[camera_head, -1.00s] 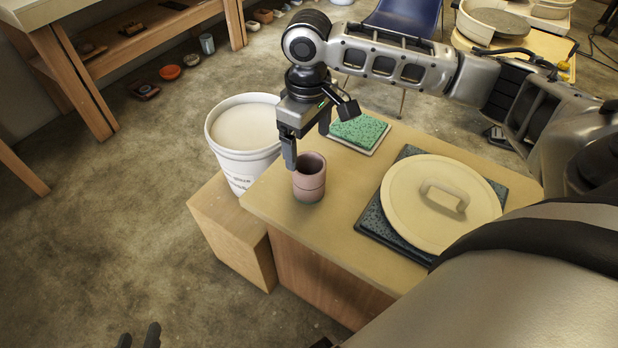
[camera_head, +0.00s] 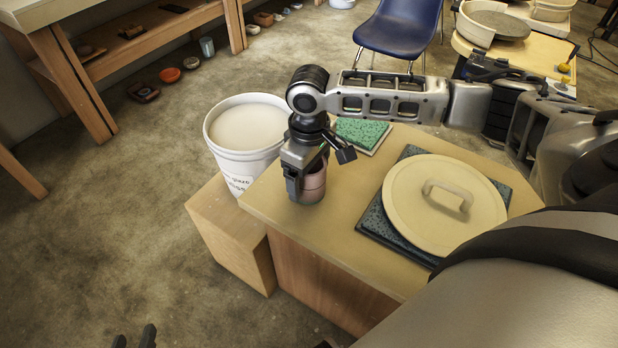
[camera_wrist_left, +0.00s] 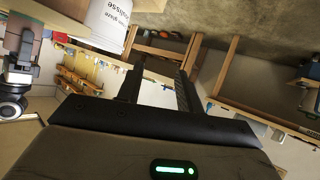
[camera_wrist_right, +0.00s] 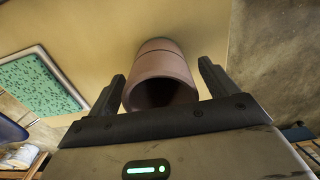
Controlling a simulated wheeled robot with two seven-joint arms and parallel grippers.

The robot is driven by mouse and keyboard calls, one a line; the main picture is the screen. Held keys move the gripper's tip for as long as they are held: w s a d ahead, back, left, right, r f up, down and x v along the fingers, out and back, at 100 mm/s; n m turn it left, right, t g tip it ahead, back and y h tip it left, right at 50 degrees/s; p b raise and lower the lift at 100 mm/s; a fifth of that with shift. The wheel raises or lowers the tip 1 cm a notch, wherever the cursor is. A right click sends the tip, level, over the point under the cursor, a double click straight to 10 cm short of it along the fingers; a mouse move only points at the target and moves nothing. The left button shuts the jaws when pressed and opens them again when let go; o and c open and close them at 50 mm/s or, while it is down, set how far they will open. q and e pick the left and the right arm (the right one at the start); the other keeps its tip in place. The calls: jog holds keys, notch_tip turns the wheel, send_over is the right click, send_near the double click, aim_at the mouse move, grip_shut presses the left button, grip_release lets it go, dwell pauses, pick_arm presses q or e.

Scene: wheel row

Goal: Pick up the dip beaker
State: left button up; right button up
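The dip beaker (camera_head: 313,187) is a pinkish-brown cup standing upright on the table near its left corner. In the right wrist view the beaker (camera_wrist_right: 162,78) shows its open mouth between the two fingers. My right gripper (camera_head: 303,190) has come down around the beaker from above, one finger on each side. In the right wrist view its fingers (camera_wrist_right: 160,88) are open, with a gap visible on both sides of the beaker. My left gripper (camera_head: 134,338) is at the bottom edge of the head view, away from the table. In the left wrist view its fingers (camera_wrist_left: 156,85) are apart and empty.
A white glaze bucket (camera_head: 240,165) stands just left of the beaker on a wooden block (camera_head: 230,235). A round lid with a handle (camera_head: 420,215) rests on a dark slab (camera_head: 375,225) to the right.

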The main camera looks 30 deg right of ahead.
jog(key=c, duration=1)
jog(key=shift+r, duration=0.15)
